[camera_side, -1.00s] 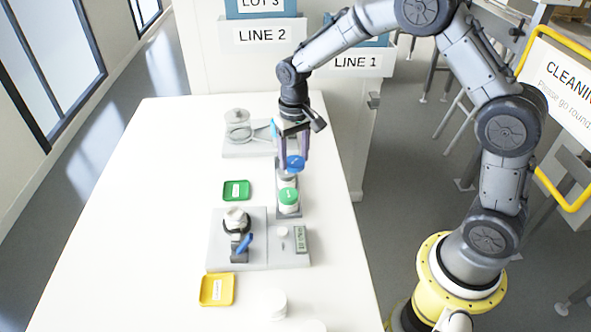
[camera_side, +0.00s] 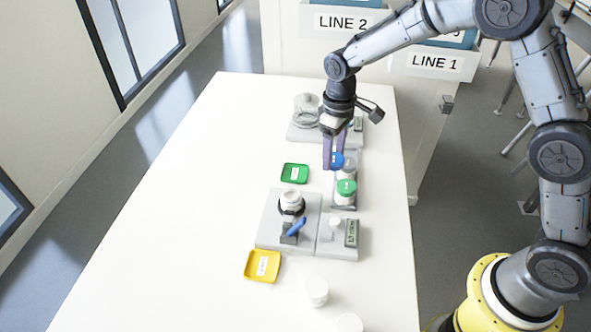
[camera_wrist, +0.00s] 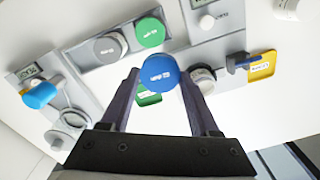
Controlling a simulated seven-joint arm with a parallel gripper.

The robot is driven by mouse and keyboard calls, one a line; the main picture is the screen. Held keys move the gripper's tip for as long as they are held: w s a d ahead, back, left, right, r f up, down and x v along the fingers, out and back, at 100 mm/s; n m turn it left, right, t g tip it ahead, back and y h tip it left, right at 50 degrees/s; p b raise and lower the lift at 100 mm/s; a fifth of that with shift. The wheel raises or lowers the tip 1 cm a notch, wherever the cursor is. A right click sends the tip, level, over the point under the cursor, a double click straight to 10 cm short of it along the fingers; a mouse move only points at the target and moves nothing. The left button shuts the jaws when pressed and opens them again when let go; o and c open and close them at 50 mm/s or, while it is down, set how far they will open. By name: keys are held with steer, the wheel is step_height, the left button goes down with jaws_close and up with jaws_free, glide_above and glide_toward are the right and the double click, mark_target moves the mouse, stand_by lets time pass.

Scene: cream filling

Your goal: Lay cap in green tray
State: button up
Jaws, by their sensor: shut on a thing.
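My gripper (camera_side: 334,158) is shut on a blue cap (camera_side: 337,160) and holds it in the air, just left of the rack of jars in the side view. In the wrist view the blue cap (camera_wrist: 160,73) sits between the two fingertips. The green tray (camera_side: 294,173) lies on the table, left of and a little nearer than my gripper. In the wrist view it (camera_wrist: 147,99) is partly hidden behind the blue cap and a finger. A pale label shows in the tray.
A rack holds a green-capped jar (camera_side: 346,190) and a grey-topped jar (camera_side: 348,167). A clamp station (camera_side: 290,208) with a blue handle and a scale (camera_side: 338,236) stand in front. A yellow tray (camera_side: 262,266) and white jars (camera_side: 316,291) lie nearer. The table's left side is clear.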

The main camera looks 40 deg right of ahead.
steer(key=w+a+f, duration=0.1)
steer(key=w+f, duration=0.3)
steer(key=w, duration=0.4)
glide_above(294, 174)
steer(key=s, duration=0.1)
step_height(294, 174, down, 4)
steer(key=shift+d+f, duration=0.15)
steer(key=shift+w+f, duration=0.65)
steer(key=shift+f, duration=0.15)
steer(key=shift+s+f, duration=0.1)
steer(key=shift+f, duration=1.3)
steer(key=shift+f, duration=0.2)
